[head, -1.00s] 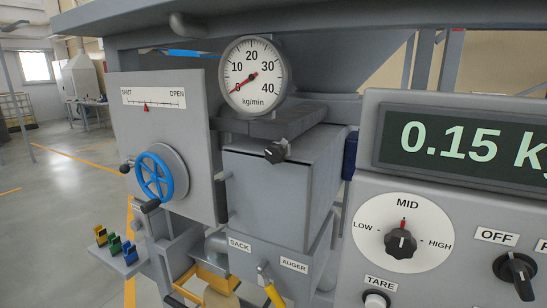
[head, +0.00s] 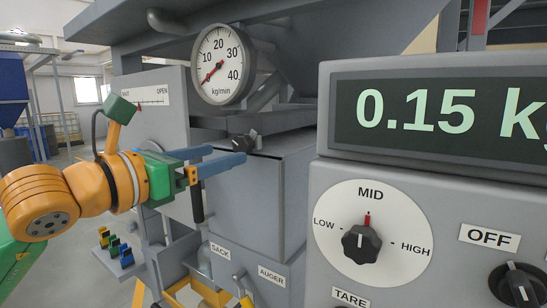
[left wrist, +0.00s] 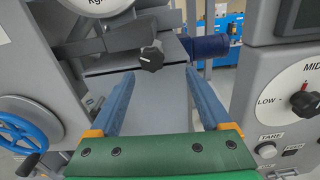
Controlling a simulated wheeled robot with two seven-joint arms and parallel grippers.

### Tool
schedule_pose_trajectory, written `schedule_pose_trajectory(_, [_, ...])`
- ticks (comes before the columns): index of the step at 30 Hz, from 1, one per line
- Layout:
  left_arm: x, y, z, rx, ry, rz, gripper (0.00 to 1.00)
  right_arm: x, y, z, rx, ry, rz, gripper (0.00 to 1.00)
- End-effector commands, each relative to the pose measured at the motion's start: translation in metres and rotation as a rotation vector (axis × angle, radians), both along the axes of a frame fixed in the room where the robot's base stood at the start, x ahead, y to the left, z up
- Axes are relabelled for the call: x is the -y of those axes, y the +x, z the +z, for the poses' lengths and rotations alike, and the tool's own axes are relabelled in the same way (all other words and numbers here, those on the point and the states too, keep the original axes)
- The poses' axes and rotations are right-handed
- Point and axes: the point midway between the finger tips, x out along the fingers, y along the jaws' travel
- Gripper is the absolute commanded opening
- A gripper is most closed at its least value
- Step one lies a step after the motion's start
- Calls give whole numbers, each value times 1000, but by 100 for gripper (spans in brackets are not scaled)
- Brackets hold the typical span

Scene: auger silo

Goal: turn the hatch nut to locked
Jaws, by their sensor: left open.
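The hatch nut is a small black lobed knob (head: 246,141) at the top edge of the grey hatch box (head: 262,195). In the left wrist view the nut (left wrist: 151,59) lies just beyond the fingertips, between their lines and a little left of centre. My left gripper (head: 228,155) reaches in from the left in the head view, with its blue fingers pointing at the nut. In the left wrist view the left gripper (left wrist: 160,73) is open and empty, its two fingers spread apart. I cannot tell the exact gap to the nut. My right gripper is not seen.
A round kg/min dial (head: 222,63) hangs above the hatch. The control panel (head: 440,225) with its MID selector knob (head: 361,244) stands close on the right. A blue handwheel (left wrist: 25,130) is at the left in the wrist view. Coloured clips (head: 115,246) sit low on the left.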

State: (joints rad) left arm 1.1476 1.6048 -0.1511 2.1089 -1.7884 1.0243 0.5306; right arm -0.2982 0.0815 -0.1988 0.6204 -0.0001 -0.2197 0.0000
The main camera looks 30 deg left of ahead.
Motion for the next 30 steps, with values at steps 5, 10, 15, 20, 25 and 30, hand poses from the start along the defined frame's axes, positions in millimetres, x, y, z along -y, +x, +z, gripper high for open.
schedule_pose_trajectory(5, [3, 34, 9, -2, 0, -2, 82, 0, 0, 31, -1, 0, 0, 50])
schedule_pose_trajectory(10, [5, 61, 6, -1, -1, -1, 82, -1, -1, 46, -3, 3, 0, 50])
schedule_pose_trajectory(15, [6, 68, 2, 1, 1, -1, 82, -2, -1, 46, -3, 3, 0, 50])
schedule_pose_trajectory(20, [5, 67, 1, 1, 1, -1, 73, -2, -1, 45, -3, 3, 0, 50])
schedule_pose_trajectory(25, [5, 67, 1, 1, 1, -1, 28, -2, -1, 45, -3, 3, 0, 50])
schedule_pose_trajectory(30, [5, 67, 1, 0, 1, 0, 0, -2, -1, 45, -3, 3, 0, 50])
